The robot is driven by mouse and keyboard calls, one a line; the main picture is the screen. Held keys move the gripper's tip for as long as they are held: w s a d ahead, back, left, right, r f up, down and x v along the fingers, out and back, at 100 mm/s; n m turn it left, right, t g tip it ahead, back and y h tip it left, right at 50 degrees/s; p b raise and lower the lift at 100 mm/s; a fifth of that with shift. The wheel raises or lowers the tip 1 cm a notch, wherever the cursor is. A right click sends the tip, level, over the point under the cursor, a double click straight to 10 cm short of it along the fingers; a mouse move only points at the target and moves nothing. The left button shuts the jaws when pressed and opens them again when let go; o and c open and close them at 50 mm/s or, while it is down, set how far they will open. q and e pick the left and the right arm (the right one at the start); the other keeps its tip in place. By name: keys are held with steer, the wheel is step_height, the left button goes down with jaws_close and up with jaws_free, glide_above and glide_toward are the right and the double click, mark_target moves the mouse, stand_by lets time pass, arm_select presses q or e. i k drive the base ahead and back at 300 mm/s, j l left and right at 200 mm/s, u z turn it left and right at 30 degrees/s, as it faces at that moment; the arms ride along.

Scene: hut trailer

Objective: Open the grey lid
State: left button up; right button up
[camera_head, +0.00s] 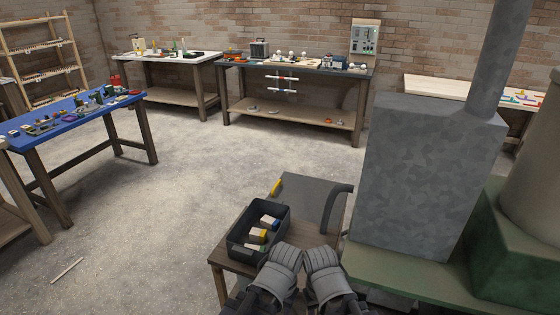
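A flat dark grey panel (305,196) lies at the back of the small low table in front of me; it may be the grey lid, but no hinge or handle can be made out. A curved dark grey bar (333,205) stands at its right side. My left gripper (287,254) and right gripper (318,254) are close together at the bottom centre, beside the right end of a black bin. Both look empty, apart from the panel. Their fingers are hard to make out, so open or shut cannot be told.
The black bin (237,243) on the low table holds several blocks. A yellow piece (276,187) is at the panel's far left edge. A big grey metal box (424,180) with a pipe stands close on the right.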

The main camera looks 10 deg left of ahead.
mark_target(306, 196)
steer(key=i+j+u, duration=0.25)
steer(key=u, duration=0.15)
steer(key=i+j+u, duration=0.35)
steer(key=i+u, duration=0.4)
steer(key=i+j+u, duration=0.2)
steer(key=u, duration=0.15)
steer(key=i+j+u, duration=0.1)
steer(key=i+u, duration=0.65)
steer(key=i+z, duration=0.2)
steer(key=i, duration=0.3)
steer(key=i+j+z, duration=0.15)
steer(key=i, duration=0.3)
steer(key=i+l+z, duration=0.15)
steer(key=z, duration=0.3)
steer(key=i+z, duration=0.6)
steer(key=z, duration=0.25)
steer(key=i+j+z, duration=0.15)
steer(key=z, duration=0.25)
steer(key=i+l+z, duration=0.1)
steer(key=z, duration=0.3)
steer(key=i+z, duration=0.55)
steer(key=z, duration=0.25)
steer(key=i+j+z, duration=0.1)
steer(key=z, duration=0.3)
steer(key=i+j+z, duration=0.2)
steer(key=z, duration=0.2)
steer(key=i+z, duration=0.25)
steer(key=i+j+z, duration=0.25)
steer(key=l, duration=0.1)
